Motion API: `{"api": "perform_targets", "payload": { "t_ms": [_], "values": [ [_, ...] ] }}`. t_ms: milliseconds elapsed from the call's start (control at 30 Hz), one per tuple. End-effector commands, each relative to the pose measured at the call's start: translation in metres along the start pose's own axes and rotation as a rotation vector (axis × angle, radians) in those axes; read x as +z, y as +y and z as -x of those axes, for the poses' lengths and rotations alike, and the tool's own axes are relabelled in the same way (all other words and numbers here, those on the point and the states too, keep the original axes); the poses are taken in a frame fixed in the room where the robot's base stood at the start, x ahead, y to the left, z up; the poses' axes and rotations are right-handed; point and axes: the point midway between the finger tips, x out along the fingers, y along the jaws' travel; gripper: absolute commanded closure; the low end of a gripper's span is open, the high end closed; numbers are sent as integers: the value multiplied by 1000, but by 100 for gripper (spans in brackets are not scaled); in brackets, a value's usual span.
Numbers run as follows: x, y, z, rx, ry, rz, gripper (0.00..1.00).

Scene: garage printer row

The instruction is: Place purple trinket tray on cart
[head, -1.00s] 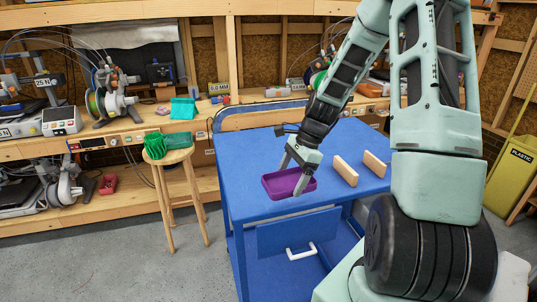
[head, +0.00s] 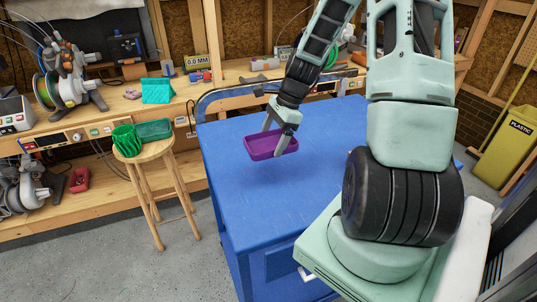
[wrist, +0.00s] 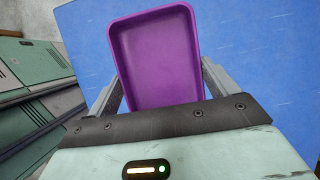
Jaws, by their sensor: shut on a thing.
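The purple trinket tray (head: 259,146) is a shallow open box with rounded corners, and it looks empty. My gripper (head: 281,143) is shut on it, with the fingers at the tray's near right part in the head view. In the wrist view the tray (wrist: 157,60) sits between the two fingers, over blue. The blue cart (head: 240,192) has a flat top under the tray. The tray appears at or just above that top; I cannot tell whether it touches.
A wooden stool (head: 163,155) with a green cup (head: 126,139) and a green tray (head: 154,130) stands left of the cart. The workbench (head: 120,103) with printers runs behind. A yellow bin (head: 505,150) stands at right. The cart top around the tray is clear.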

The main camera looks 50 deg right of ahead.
Motion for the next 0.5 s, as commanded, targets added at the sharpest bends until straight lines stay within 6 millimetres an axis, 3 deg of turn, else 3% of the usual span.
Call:
{"api": "perform_targets", "payload": {
  "t_ms": [233, 500],
  "values": [
    [-15, 1, -36, 4, -3, -2, 38],
    [-24, 1, -58, 3, -2, -1, 38]
  ]
}}
